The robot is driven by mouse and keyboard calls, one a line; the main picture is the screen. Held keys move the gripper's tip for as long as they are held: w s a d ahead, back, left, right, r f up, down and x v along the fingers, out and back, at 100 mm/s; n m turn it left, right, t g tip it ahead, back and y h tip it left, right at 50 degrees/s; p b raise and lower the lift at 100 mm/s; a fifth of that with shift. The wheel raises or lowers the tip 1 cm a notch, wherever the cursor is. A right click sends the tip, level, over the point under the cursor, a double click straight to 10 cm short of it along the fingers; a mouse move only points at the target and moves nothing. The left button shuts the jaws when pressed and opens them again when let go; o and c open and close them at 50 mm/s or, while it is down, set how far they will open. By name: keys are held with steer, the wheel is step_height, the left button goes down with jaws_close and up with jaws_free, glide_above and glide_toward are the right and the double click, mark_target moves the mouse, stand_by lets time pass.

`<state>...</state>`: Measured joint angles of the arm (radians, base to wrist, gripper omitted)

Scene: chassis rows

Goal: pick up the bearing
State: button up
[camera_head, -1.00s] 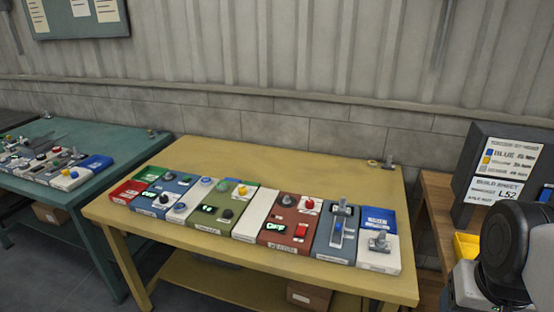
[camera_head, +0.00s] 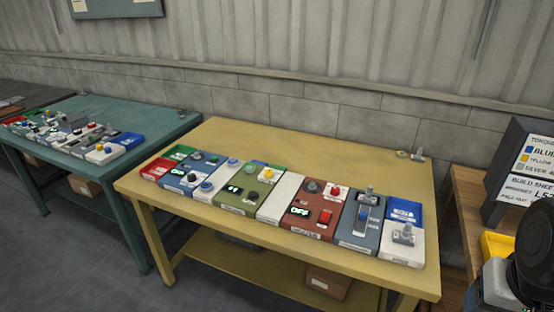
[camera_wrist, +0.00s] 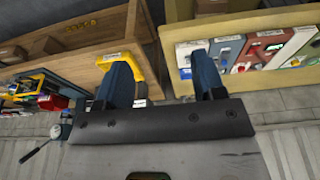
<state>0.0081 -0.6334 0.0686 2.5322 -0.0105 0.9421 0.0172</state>
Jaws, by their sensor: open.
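My gripper (camera_wrist: 163,62) shows in the wrist view as two blue fingers, spread apart with nothing between them. I cannot identify a bearing for certain. A small tan ring (camera_head: 402,154) lies at the back right of the yellow table (camera_head: 300,135) in the head view, beside a small grey metal part (camera_head: 417,155); the ring is too small to tell whether it is a bearing. The fingers are not in the head view. In the wrist view the yellow table's modules (camera_wrist: 228,50) lie beyond the right finger, apart from it.
A row of coloured modules (camera_head: 275,199) with knobs and switches runs along the yellow table's front. A teal table (camera_head: 165,128) stands left. A sign stand (camera_head: 525,165) and yellow bin (camera_head: 497,244) are at right. The yellow table's back is mostly clear.

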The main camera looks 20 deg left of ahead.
steer(key=o, duration=0.4)
stand_by(0.3)
